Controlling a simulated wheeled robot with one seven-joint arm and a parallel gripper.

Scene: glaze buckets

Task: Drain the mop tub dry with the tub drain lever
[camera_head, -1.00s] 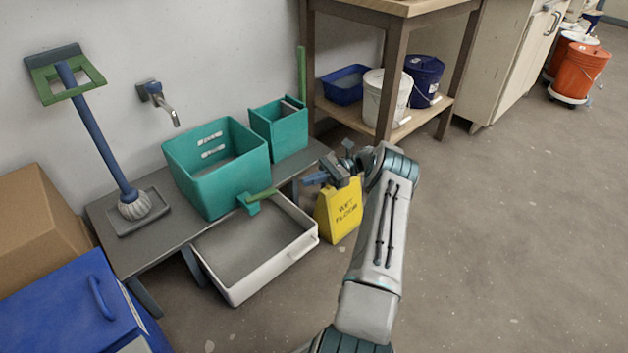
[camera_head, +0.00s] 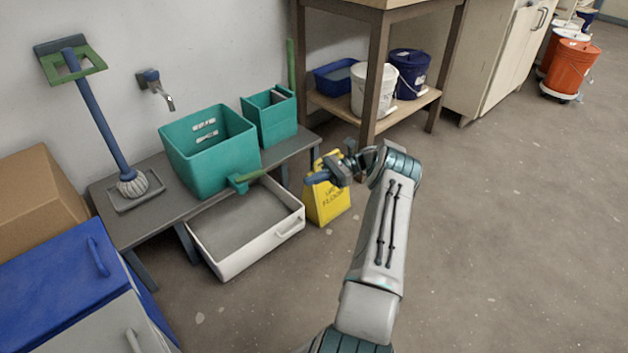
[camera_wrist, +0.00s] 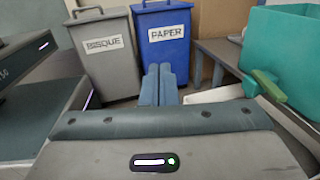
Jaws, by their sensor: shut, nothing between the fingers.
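The teal mop tub (camera_head: 212,158) stands on a low grey bench; its inside is only partly seen, so I cannot tell its water level. The green drain lever (camera_head: 246,179) sits low on the tub's front right corner, and its handle points right. It also shows in the wrist view (camera_wrist: 268,85) at the right, beside the teal tub wall (camera_wrist: 282,45). A white-rimmed catch tray (camera_head: 262,243) lies on the floor below. My gripper (camera_head: 309,181) is shut and empty, to the right of the lever and apart from it. Its blue fingers show in the wrist view (camera_wrist: 158,84).
A yellow wet-floor sign (camera_head: 328,203) stands just behind my gripper. A smaller teal bin (camera_head: 270,122) and a mop on a tray (camera_head: 150,198) share the bench (camera_head: 185,208). Bins marked BISQUE (camera_wrist: 108,70) and PAPER (camera_wrist: 163,60) stand ahead.

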